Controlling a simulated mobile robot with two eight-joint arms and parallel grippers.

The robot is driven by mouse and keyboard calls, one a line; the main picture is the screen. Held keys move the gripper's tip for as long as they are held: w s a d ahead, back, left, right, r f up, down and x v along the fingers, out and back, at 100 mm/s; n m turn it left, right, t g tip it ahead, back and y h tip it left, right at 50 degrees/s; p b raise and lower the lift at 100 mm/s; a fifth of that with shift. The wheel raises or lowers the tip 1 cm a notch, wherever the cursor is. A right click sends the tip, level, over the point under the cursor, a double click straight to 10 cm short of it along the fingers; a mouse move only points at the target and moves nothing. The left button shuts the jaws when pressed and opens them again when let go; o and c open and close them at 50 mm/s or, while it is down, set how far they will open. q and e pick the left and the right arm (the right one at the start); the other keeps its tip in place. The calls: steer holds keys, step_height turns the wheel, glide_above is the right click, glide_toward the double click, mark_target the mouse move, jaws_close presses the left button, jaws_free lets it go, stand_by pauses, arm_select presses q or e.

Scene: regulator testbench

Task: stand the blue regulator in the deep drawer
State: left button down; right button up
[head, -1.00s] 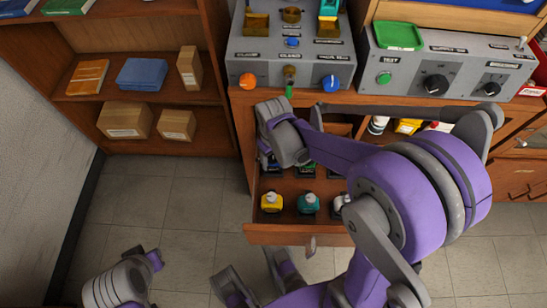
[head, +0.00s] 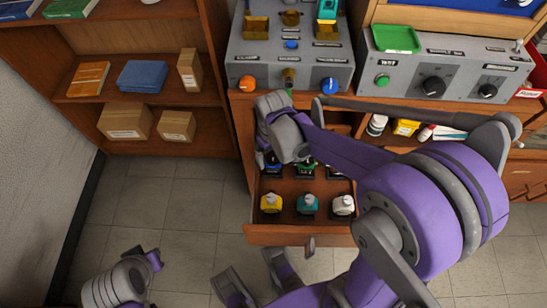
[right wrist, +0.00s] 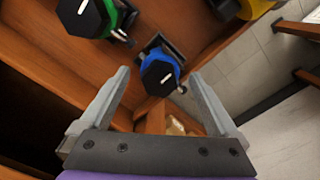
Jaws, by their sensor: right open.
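The blue regulator (right wrist: 161,72) stands in a dark square holder in the open deep drawer (head: 290,235), seen in the right wrist view. My right gripper (right wrist: 158,78) is above the drawer. Its two fingers are apart, and the blue regulator appears between and beyond the fingertips, with nothing clamped. In the head view my right wrist covers its fingers.
A green regulator (head: 306,168) stands beside the blue one. Yellow (head: 271,203), teal (head: 307,204) and white (head: 343,205) regulators form the drawer's front row. The grey test panel (head: 290,65) is above the drawer. Bottles (head: 405,127) sit on a shelf at right.

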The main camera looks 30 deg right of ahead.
step_height(320, 180, up, 8)
steer(key=shift+r+p, duration=0.15)
steer(key=shift+p, duration=0.75)
steer(key=shift+r, duration=0.35)
steer(key=shift+s+a+r, duration=0.1)
steer(key=shift+s+r, duration=0.1)
steer(key=shift+s, duration=0.1)
steer(key=s+a+f+m+t, duration=0.1)
steer(key=s+a+t, duration=0.2)
steer(key=s, duration=0.8)
steer(key=shift+t, duration=0.9)
steer(key=shift+s, duration=0.1)
